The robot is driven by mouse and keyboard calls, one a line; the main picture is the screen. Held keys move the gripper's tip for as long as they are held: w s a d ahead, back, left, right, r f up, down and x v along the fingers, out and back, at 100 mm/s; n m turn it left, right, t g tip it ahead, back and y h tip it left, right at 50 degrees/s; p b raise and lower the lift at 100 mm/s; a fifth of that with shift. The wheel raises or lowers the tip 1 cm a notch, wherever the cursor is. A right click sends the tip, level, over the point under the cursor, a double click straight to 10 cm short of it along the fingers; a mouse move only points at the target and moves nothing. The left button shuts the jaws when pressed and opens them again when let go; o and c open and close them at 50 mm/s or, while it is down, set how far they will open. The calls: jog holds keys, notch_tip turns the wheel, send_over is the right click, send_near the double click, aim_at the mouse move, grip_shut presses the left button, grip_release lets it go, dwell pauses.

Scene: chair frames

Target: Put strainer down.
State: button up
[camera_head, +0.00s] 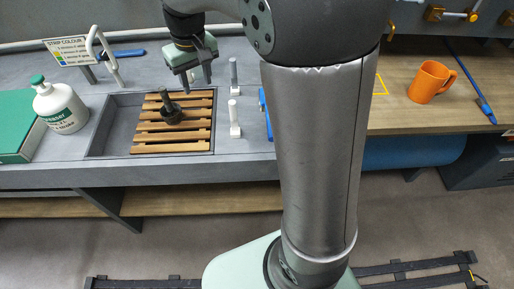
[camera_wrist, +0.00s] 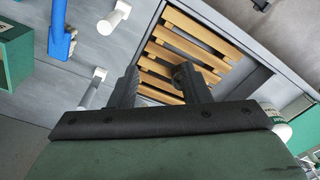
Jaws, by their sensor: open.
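A dark strainer (camera_head: 170,112) with an upright stubby handle rests on the wooden slatted rack (camera_head: 150,137) in the grey sink (camera_head: 108,128). My gripper (camera_head: 198,82) is open and empty, above and a little to the right of the strainer, apart from it in the head view. In the wrist view my two dark fingers (camera_wrist: 158,82) are spread over the slatted rack (camera_wrist: 190,42). The strainer is hard to tell apart from the right finger there.
A white bottle (camera_head: 60,108) with a green cap and a green box (camera_head: 17,125) stand left of the sink. A white tap (camera_head: 108,55) rises behind it. White pegs (camera_head: 234,112) stand close on its right. An orange mug (camera_head: 431,82) sits on the wooden counter.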

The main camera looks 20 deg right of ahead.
jog(key=s+d+f+m, duration=0.1)
jog(key=s+d, duration=0.1)
jog(key=s, duration=0.5)
jog(key=s+d+f, duration=0.2)
jog(key=s, duration=0.6)
jog(key=s+d+f+m, duration=0.1)
jog(key=s+d+f, duration=0.1)
jog(key=s, duration=0.6)
jog(key=shift+s+d+m, duration=0.15)
jog(key=shift+d+m, duration=0.15)
jog(key=shift+d, duration=0.05)
